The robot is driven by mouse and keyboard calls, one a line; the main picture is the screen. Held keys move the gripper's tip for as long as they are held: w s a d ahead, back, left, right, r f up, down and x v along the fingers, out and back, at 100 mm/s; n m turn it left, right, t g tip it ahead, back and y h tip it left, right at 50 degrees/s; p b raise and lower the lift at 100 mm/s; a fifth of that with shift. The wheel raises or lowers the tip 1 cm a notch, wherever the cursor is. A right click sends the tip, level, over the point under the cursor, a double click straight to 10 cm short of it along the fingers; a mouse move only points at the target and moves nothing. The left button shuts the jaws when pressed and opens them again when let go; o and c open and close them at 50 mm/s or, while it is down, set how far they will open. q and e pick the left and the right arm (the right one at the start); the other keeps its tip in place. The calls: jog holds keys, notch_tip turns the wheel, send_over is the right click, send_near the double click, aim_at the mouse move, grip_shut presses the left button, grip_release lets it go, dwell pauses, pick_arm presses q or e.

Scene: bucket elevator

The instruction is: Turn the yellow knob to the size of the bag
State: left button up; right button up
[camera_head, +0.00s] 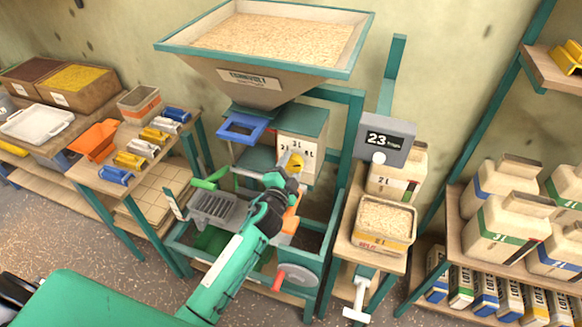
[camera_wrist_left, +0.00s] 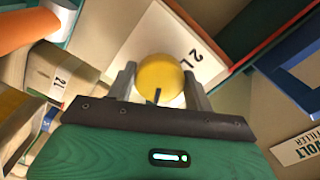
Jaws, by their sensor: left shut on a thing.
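The yellow knob (camera_head: 295,163) sits on the pale panel (camera_head: 297,143) of the hopper machine, with size marks around it, partly hidden by my gripper. My left gripper (camera_head: 289,170) is shut on the knob. In the left wrist view the knob (camera_wrist_left: 160,79) is between both fingers, with a dark pointer mark towards the palm and a "2 L" mark on the panel beside it. An open bag full of grain (camera_head: 385,219) stands on the stand right of the machine. Another bag (camera_head: 399,176) behind it seems marked 2 L. My right gripper is not in view.
The hopper (camera_head: 258,86) full of grain is above the panel. A display (camera_head: 383,140) reading 23 stands to the right. A shelf with several bags (camera_head: 504,222) is at the far right.

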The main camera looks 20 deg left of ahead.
pick_arm(q)
jog(key=shift+f, duration=0.1)
jog(key=o, duration=1)
jog(key=shift+c, duration=0.2)
jog(key=shift+s, duration=0.3)
jog(key=s+b, duration=0.4)
jog(key=s, duration=0.9)
jog(key=shift+a, duration=0.2)
jog(key=shift+s, duration=0.1)
